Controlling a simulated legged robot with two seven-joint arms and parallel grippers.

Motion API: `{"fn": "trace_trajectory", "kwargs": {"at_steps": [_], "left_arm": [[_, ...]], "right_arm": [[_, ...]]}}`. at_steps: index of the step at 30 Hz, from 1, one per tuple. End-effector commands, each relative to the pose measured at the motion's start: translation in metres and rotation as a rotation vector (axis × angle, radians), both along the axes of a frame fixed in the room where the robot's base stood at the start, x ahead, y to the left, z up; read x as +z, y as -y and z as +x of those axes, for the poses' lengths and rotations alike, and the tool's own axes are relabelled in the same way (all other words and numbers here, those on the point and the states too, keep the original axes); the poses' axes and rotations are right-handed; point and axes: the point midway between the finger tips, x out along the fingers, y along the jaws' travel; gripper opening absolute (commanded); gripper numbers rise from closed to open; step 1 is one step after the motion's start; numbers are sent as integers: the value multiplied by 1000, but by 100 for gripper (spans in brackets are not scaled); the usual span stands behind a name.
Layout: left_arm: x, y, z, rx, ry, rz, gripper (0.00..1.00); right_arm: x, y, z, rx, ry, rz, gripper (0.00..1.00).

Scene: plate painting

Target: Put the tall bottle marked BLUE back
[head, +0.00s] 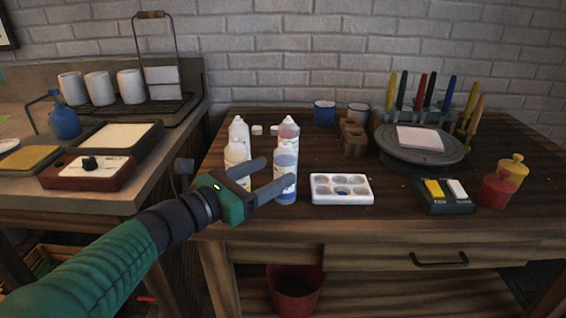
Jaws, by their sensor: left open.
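A tall bottle with bluish contents (287,162) stands upright near the front left of the wooden table; its marking is too small to read. My left gripper (277,171) is open. One finger crosses in front of this bottle's lower part and the other points to its left side; I cannot tell whether they touch it. A yellowish bottle (236,154) stands to the left, partly behind the gripper. A whitish bottle (238,131) and a pinkish bottle (289,131) stand behind. My right gripper is out of view.
A white palette (360,198) with blue in one well lies right of the bottles. Behind are a wooden block (353,138), cups and a turntable (420,157). A sponge tray (444,207) and red pot (497,191) stand at the right. A side counter (180,120) adjoins at left.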

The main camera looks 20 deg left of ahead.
Motion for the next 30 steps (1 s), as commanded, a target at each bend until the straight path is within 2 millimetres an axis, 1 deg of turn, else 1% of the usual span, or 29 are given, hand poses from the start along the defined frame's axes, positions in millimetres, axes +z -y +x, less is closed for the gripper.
{"fn": "trace_trajectory", "kwargs": {"at_steps": [1,6,10,14,30], "left_arm": [[5,-7,-12,4,0,-1,66],[3,-26,-47,2,0,-2,66],[2,-35,-63,2,0,-1,66],[1,-37,-67,0,0,-1,66],[0,-37,-67,-1,0,-1,66]], "right_arm": [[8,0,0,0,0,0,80],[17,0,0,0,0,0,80],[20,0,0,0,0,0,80],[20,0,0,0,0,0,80],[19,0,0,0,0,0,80]]}}
